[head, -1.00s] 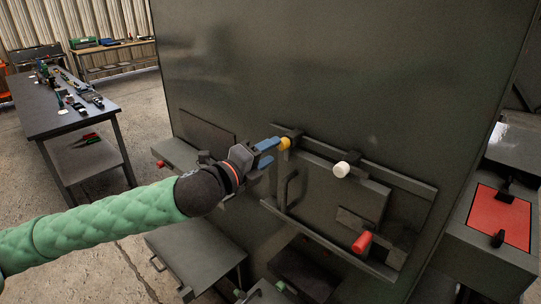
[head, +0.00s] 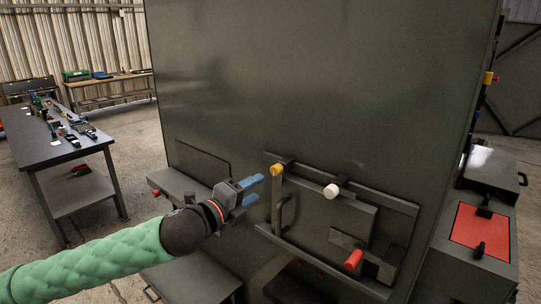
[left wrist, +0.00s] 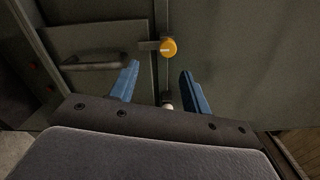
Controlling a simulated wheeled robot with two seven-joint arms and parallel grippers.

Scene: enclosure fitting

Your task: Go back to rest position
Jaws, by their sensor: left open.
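My left gripper (head: 251,191) has blue fingers and is open and empty. In the head view it is in front of the dark enclosure, just left of a yellow knob (head: 275,169) and apart from it. In the left wrist view the fingers (left wrist: 160,88) stand apart, with the yellow knob (left wrist: 168,48) beyond the gap between them. A white knob (head: 331,190) and a red handle (head: 353,259) sit on the framed panel to the right. My right gripper is not in view.
The dark enclosure wall (head: 320,80) fills the middle. A grey door handle (head: 283,212) juts out below the yellow knob. A red-topped box (head: 480,226) stands at the right. A workbench (head: 40,148) with small parts stands at the left. Open floor lies between bench and enclosure.

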